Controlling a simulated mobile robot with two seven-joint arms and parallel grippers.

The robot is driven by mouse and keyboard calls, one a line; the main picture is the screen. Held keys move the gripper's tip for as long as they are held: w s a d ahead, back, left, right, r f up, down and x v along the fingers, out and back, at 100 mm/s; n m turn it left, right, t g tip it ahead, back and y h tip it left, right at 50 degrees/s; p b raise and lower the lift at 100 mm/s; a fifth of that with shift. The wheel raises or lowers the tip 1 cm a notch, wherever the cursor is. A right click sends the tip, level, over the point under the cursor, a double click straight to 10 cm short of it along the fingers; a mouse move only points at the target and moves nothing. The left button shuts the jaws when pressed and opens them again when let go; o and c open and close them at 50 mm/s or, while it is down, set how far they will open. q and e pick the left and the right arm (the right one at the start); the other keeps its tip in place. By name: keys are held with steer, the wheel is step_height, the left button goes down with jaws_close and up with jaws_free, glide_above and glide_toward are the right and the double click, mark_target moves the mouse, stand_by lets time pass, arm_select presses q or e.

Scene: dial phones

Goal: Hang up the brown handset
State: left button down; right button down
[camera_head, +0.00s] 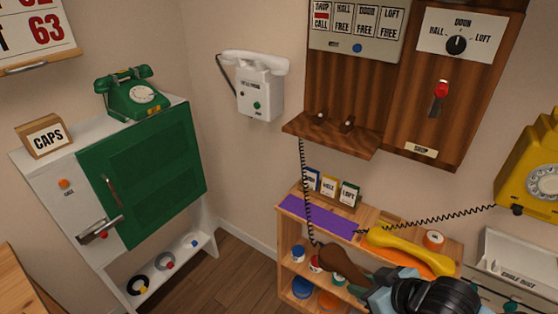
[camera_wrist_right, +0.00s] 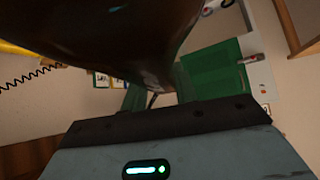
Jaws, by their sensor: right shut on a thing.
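The brown handset (camera_head: 343,265) is in front of the low wooden shelf unit, held in my right gripper (camera_head: 362,277), which is shut on it. In the wrist view the handset (camera_wrist_right: 120,40) is a large dark shape above the gripper (camera_wrist_right: 160,95) and hides much of the scene. A black coiled cord (camera_head: 306,195) hangs from the wall board's ledge down to the handset. The wooden ledge (camera_head: 362,147) with two dark pegs (camera_head: 334,121) is on the wall, above and left of the gripper, and holds no handset. My left gripper is not in view.
A yellow handset (camera_head: 408,250) lies on the shelf unit (camera_head: 292,212), its cord running to a yellow wall phone (camera_head: 535,165). A white wall phone (camera_head: 259,90) hangs left of the ledge. A green phone (camera_head: 130,95) stands on the cabinet (camera_head: 60,170).

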steer(key=w+d+r+m+h, duration=0.1)
steer(key=w+r+m+h, duration=0.1)
steer(key=r, duration=0.4)
steer(key=w+d+r+m+t+h, duration=0.1)
steer(key=w+d+r+m+h, duration=0.1)
steer(key=w+r+m+h, duration=0.1)
step_height(320, 180, up, 3)
steer(key=shift+d+f+m, duration=0.15)
steer(key=shift+d+m, duration=0.15)
steer(key=shift+m, duration=0.5)
